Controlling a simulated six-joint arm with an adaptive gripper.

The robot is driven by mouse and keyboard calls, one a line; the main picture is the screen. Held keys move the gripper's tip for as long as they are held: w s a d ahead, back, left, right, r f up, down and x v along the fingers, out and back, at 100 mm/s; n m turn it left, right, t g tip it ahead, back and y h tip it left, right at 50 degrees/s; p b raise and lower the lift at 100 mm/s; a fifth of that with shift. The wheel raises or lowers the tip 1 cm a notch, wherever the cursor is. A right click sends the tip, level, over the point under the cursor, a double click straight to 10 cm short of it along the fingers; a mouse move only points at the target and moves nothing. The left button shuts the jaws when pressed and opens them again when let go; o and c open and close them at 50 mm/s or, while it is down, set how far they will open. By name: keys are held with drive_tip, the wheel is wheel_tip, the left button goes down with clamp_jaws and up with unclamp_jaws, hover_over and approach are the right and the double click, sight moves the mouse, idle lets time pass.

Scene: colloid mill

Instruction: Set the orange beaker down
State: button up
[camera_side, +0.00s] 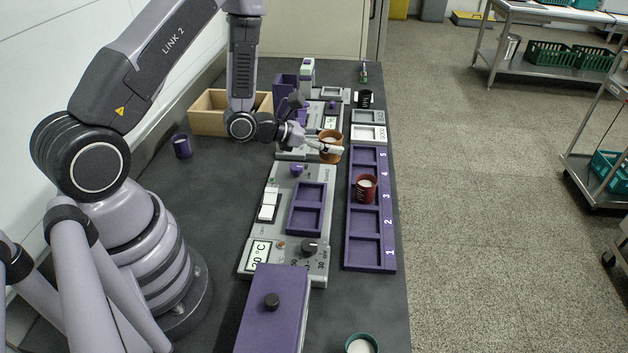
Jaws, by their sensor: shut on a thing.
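The orange beaker (331,155) is at the far middle of the bench, with whitish content showing at its top. My gripper (334,148) is shut on it, reaching in from the left.
A red beaker (366,188) stands in the rack near slot 3. A green beaker (361,344) is at the near edge. The grey temperature unit (257,235), a purple box (270,310) and an open wooden box (208,122) take up the left and middle. White trays (369,134) lie beyond the rack.

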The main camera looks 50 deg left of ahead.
drive_tip(key=w+f, duration=0.3)
drive_tip(key=w, duration=0.1)
drive_tip(key=w+f, duration=0.3)
drive_tip(key=w, duration=0.2)
drive_tip(key=w+a+f, duration=0.1)
drive_tip(key=w+f, duration=0.2)
drive_tip(key=w, duration=0.1)
drive_tip(key=shift+w+a+f, duration=0.1)
drive_tip(key=shift+w+f, duration=0.2)
drive_tip(key=shift+f, duration=1.6)
drive_tip(key=shift+f, duration=0.15)
drive_tip(key=o, duration=1.2)
